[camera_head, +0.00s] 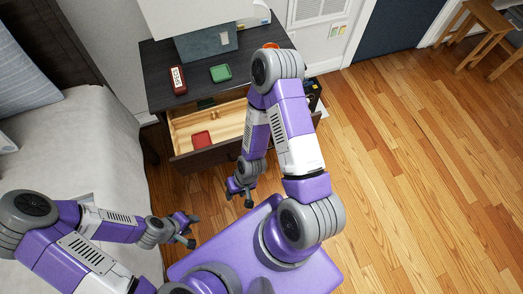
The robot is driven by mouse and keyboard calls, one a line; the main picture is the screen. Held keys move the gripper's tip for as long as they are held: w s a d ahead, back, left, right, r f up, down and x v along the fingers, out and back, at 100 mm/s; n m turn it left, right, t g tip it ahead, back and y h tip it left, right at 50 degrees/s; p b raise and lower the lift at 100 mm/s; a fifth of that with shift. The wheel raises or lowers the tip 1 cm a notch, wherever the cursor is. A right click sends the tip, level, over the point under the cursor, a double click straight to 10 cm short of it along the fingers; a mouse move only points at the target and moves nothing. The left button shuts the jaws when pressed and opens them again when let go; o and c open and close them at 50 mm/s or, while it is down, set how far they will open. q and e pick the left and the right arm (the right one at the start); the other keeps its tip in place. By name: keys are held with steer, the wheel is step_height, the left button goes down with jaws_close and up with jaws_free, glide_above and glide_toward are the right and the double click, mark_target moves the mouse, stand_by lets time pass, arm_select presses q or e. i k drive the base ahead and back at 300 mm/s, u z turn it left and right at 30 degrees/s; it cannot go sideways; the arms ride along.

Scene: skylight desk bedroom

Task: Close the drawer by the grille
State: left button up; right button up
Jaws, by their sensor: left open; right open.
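The drawer (180,127) of the dark nightstand is pulled out, with its pale wood inside showing. A red item (201,139) lies in it, and a small dark thing sits near its back. The grille (318,9) is a white vent on the wall at the top, behind and to the right of the nightstand. My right gripper (240,196) is open and empty in front of the drawer, pointing down and apart from it. My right arm hides the drawer's right part. My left gripper (188,230) is open and empty, lower left of the right one, beside the bed.
The nightstand top (155,75) bears a dark red item (178,79), a green item (221,73), and a grey-blue box (207,42) under a white shade. The bed (75,135) fills the left. Wood floor (420,160) lies open to the right; stools stand at top right.

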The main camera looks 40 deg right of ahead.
mark_target(224, 122)
steer(key=u, duration=0.9)
steer(key=k, duration=1.2)
steer(key=z, duration=1.9)
steer(key=i, duration=0.5)
